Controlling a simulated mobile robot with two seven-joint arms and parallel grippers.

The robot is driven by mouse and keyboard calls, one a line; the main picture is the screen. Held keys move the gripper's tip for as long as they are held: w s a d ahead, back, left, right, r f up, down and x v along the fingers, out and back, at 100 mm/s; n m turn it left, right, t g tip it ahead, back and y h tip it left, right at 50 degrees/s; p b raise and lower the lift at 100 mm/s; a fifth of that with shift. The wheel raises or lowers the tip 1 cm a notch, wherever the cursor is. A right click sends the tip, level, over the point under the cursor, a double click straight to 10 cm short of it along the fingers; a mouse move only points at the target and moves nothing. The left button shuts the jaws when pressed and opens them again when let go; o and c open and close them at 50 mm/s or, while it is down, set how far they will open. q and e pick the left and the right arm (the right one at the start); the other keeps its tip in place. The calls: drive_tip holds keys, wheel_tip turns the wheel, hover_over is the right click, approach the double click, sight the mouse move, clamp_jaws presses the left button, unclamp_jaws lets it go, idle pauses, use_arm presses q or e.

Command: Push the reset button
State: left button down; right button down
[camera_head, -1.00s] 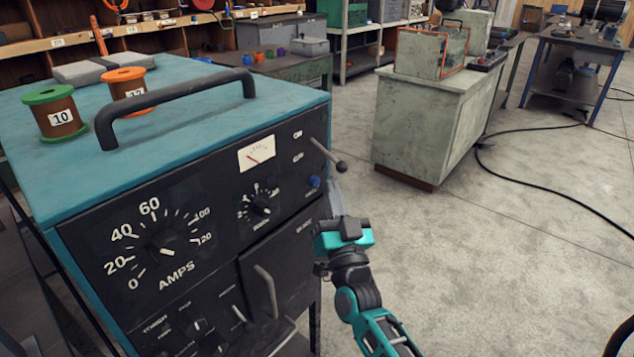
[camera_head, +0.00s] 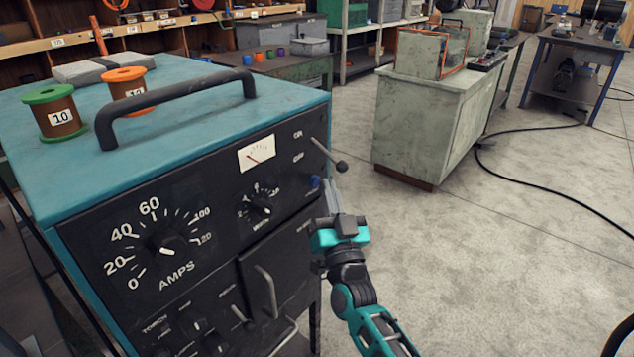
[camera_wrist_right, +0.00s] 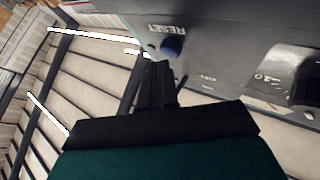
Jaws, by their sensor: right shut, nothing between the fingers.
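The reset button is a small blue knob (camera_head: 314,181) on the right side of the black front panel of a teal welding machine (camera_head: 200,70). In the right wrist view the blue button (camera_wrist_right: 171,47) sits beside the word RESET, which appears upside down. My right gripper (camera_head: 330,190) is shut and empty. Its fingertips are very close to the button, beside it in the head view and just below it in the wrist view (camera_wrist_right: 157,66). I cannot tell whether they touch it. My left gripper is not in view.
A lever with a round knob (camera_head: 341,166) juts out just above the button. The panel also carries an AMPS dial (camera_head: 168,245), a meter (camera_head: 257,153) and a door handle (camera_head: 267,290). Two wire spools stand on top. Open floor (camera_head: 480,260) lies to the right.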

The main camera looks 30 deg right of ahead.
drive_tip(key=shift+w+a, duration=0.2)
drive_tip(key=shift+w, duration=0.25)
idle(0.7)
drive_tip(key=shift+s, duration=0.15)
drive_tip(key=shift+s+d+p, duration=0.35)
drive_tip(key=shift+s, duration=0.35)
drive_tip(key=shift+s, duration=0.1)
drive_tip(key=s, duration=0.1)
drive_tip(key=s+d+p, duration=0.1)
drive_tip(key=s, duration=0.1)
drive_tip(key=s+d+p, duration=0.1)
drive_tip(key=shift+s, duration=0.2)
idle(0.8)
